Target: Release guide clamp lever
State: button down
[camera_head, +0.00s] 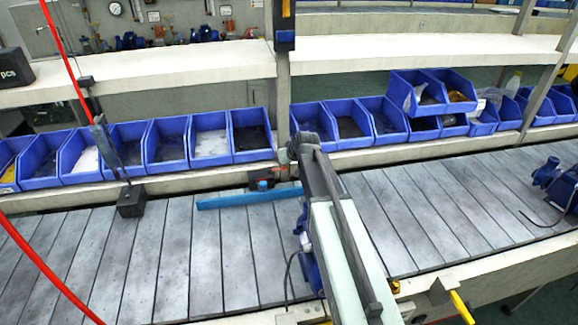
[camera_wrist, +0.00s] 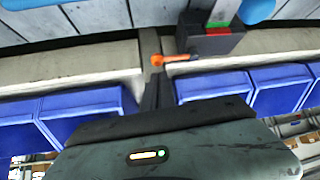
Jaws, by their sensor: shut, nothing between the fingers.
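The clamp is a dark block (camera_wrist: 212,40) with a red and green marker on top, in the upper part of the wrist view. Its orange lever (camera_wrist: 178,59) sticks out to the left. In the head view the clamp (camera_head: 262,182) sits at the belt's far edge, behind the blue guide rail (camera_head: 235,199). The rail also shows in the wrist view (camera_wrist: 257,10). My gripper (camera_wrist: 152,80) is shut and empty, its narrow dark fingers pointing toward the lever's round end; contact cannot be told.
Blue bins (camera_head: 210,140) line the ledge behind the slatted conveyor (camera_head: 150,250). A grey post (camera_head: 283,95) rises just behind my gripper. A black block with an upright rod (camera_head: 130,201) stands to the left. A blue pump (camera_head: 555,180) sits at the right.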

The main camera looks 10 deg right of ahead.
jog(key=shift+x, duration=0.85)
jog(key=shift+s+a+r, duration=0.1)
jog(key=shift+s+d+m, duration=0.1)
jog(key=shift+d+m, duration=0.1)
jog(key=shift+m, duration=0.1)
